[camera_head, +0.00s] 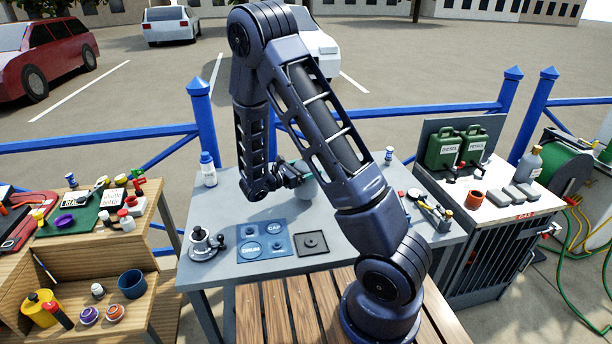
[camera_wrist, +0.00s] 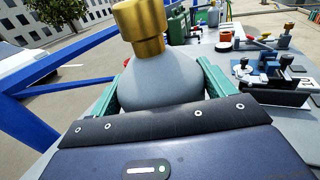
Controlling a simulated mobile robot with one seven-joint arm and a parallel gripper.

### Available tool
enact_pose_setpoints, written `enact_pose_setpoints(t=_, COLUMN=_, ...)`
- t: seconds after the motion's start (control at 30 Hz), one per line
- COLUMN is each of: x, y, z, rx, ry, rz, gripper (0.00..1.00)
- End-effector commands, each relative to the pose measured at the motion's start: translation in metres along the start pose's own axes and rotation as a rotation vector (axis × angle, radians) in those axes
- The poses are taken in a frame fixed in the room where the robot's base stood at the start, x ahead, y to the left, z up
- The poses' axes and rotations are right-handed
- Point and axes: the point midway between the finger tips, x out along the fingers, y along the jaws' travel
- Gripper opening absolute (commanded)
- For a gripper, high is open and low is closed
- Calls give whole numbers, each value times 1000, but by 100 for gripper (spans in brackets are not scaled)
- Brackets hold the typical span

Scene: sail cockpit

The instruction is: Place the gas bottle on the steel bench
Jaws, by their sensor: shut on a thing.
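The gas bottle (camera_wrist: 160,80) is grey and rounded with a brass-coloured top, and it fills the upper middle of the wrist view. My gripper (camera_wrist: 160,88) has its two teal fingers closed on either side of the bottle's body. In the head view my gripper (camera_head: 296,178) is over the back part of the steel bench (camera_head: 212,228), and the bottle (camera_head: 306,190) is partly hidden behind my arm. I cannot tell whether its base touches the bench top.
On the bench are a blue marked mat (camera_head: 264,238), a dark square plate (camera_head: 310,243), a metal device (camera_head: 204,243) and a blue-and-white bottle (camera_head: 208,170). A cabinet with green cans (camera_head: 443,150) stands right, a wooden shelf (camera_head: 150,240) left. A blue railing (camera_head: 170,128) runs behind.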

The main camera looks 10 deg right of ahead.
Motion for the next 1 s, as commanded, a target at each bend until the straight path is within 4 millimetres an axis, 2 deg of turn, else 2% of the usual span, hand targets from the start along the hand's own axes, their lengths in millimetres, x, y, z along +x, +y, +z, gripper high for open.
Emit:
enact_pose_setpoints(t=0.23, x=0, y=0, z=-25, rx=-1, ry=-1, rz=0, gripper=23)
enact_pose_setpoints(t=0.7, x=0, y=0, z=-30, rx=0, ry=-1, rz=0, gripper=23)
enact_pose_setpoints(t=0.73, x=0, y=0, z=-30, rx=0, ry=0, rz=0, gripper=87)
enact_pose_setpoints(t=0.8, x=0, y=0, z=-30, rx=0, ry=0, rz=0, gripper=100)
enact_pose_setpoints(t=1.0, x=0, y=0, z=-30, rx=-1, ry=0, rz=0, gripper=100)
